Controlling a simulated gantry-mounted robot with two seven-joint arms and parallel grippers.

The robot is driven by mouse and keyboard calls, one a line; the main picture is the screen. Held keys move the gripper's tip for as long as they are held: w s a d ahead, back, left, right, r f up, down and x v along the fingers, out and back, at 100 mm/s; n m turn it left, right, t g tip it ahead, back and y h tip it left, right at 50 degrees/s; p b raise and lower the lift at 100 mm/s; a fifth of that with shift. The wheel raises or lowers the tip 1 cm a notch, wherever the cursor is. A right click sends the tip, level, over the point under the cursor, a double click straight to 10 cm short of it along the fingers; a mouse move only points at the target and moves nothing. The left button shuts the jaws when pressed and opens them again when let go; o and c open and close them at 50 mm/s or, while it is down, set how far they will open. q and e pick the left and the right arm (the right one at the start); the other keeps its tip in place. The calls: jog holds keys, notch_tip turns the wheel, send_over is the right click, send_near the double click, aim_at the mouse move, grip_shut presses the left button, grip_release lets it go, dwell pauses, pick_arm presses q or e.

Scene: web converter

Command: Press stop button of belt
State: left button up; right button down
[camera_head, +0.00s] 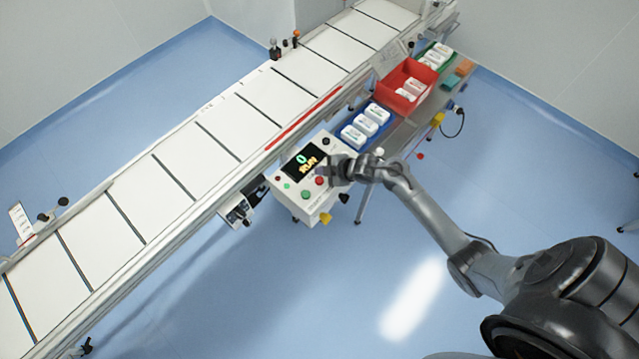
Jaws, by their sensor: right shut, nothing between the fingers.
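The belt's white control box (318,205) stands at the near side of the conveyor belt (190,158). Its dark display (301,160) reads "0" and "RUN". A red button (320,181) and a green button (306,195) sit on its panel below the display, with smaller lights at the left. My right gripper (324,170) is shut and empty, over the right part of the panel, just above the red button in the picture. I cannot tell whether it touches the panel. It hides part of the panel's right side. My left gripper is out of view.
A blue tray (350,146) with white packs, a red bin (385,85) and a green tray (426,67) stand on a side table to the right of the box. The belt carries flat white panels. Blue floor is open in front.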

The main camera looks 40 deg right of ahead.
aim_at(322, 182)
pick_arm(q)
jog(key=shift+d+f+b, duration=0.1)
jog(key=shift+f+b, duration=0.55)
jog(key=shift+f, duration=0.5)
pick_arm(e)
jog(key=shift+f, duration=1.5)
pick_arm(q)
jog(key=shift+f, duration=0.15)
pick_arm(e)
jog(key=shift+f, duration=0.4)
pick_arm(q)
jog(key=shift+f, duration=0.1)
pick_arm(e)
jog(key=shift+f, duration=0.15)
